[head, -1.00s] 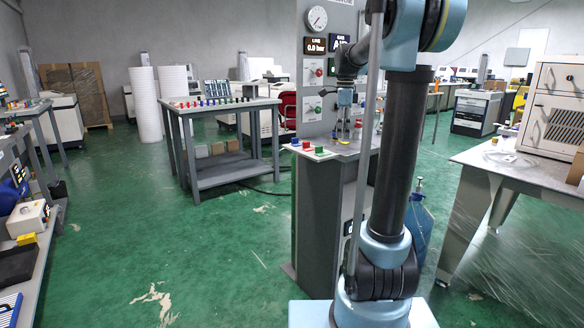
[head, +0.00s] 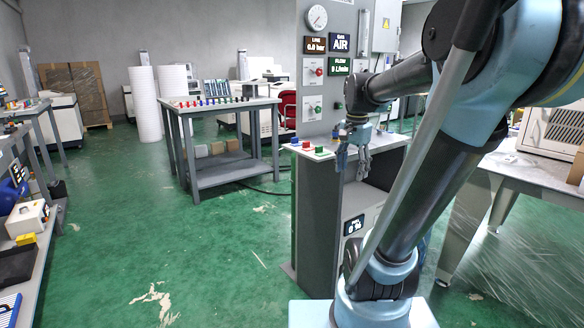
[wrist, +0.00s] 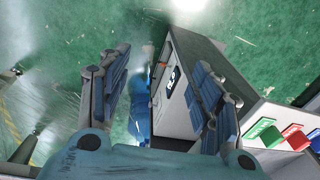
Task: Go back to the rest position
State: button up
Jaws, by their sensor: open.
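My gripper (head: 352,160) hangs from my arm in front of the grey control stand (head: 316,215), by the right end of its button ledge. Its fingers point down. In the wrist view my gripper (wrist: 160,100) shows two blue-padded fingers spread wide, with nothing between them. Below and between them are the green floor and the side of the stand with its small dark display (wrist: 173,78). My arm reaches up and to the right from its base, then back left to the gripper.
The ledge carries red, blue and green buttons (head: 306,146). The panel above has a gauge (head: 317,18) and lit displays (head: 340,44). A table with a white cabinet (head: 553,130) stands right. A workbench (head: 225,105) stands behind left. The green floor at left is open.

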jog(key=s+f+n+t, duration=0.1)
jog(key=s+f+n, duration=0.9)
jog(key=s+f, duration=0.5)
jog(key=shift+s+f, duration=0.3)
jog(key=shift+f, duration=0.35)
jog(key=shift+w+f, duration=0.2)
jog(key=shift+w, duration=0.3)
